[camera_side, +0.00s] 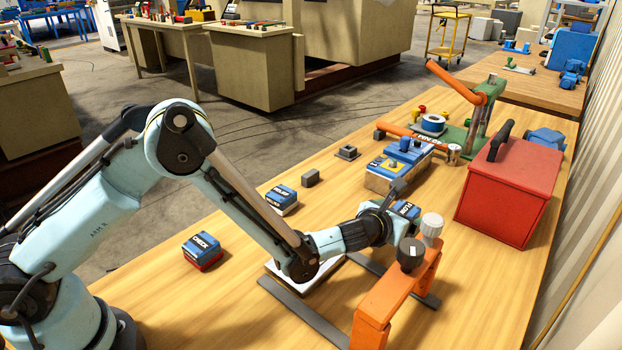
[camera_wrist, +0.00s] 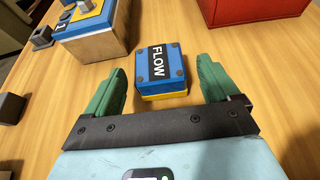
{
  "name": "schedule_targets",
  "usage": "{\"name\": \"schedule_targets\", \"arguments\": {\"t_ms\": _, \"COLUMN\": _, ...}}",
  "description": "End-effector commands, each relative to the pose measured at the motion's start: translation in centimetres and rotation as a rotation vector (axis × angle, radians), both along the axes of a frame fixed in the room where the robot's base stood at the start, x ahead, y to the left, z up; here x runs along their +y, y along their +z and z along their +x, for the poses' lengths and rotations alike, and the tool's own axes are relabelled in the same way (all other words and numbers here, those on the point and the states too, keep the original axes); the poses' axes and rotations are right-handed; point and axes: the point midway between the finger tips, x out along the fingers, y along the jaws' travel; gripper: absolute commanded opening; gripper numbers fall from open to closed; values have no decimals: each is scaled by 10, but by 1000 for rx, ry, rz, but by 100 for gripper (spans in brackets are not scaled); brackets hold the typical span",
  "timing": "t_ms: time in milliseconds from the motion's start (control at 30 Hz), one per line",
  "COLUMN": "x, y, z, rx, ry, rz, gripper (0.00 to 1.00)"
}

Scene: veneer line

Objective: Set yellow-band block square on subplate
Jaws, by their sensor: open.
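The yellow-band block (camera_wrist: 160,72) has a blue top with dark screws, a black FLOW label and a yellow lower band. It sits on the wood bench, and in the side view it is partly hidden (camera_side: 406,210) by my wrist. My gripper (camera_wrist: 160,65) is open, with one green finger on each side of the block in the wrist view and a gap at both sides. I cannot tell how far the fingers are above the bench. A wooden-sided unit with a blue top and yellow patch (camera_side: 392,170) stands behind the block; it may be the subplate.
A blue CHECK block with a red band (camera_side: 203,249) and a blue block with a pale band (camera_side: 281,199) stand left. An orange frame with knobs (camera_side: 385,300) is close to my wrist at the right front. A red toolbox (camera_side: 505,195) stands right. A white plate (camera_side: 318,277) lies under my arm.

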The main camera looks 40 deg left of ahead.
Motion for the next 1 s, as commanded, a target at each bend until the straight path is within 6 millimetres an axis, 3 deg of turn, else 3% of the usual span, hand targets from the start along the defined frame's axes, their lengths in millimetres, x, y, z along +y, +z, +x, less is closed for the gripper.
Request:
{"name": "schedule_targets", "arguments": {"t_ms": 200, "x": 0, "y": -11, "z": 22, "rx": 0, "ry": 1, "rz": -1, "gripper": 88}}
{"name": "schedule_targets", "arguments": {"t_ms": 500, "x": 0, "y": -12, "z": 25, "rx": 0, "ry": 0, "rz": -1, "gripper": 88}}
{"name": "schedule_targets", "arguments": {"t_ms": 1000, "x": 0, "y": -11, "z": 25, "rx": -1, "ry": -1, "rz": 0, "gripper": 12}}
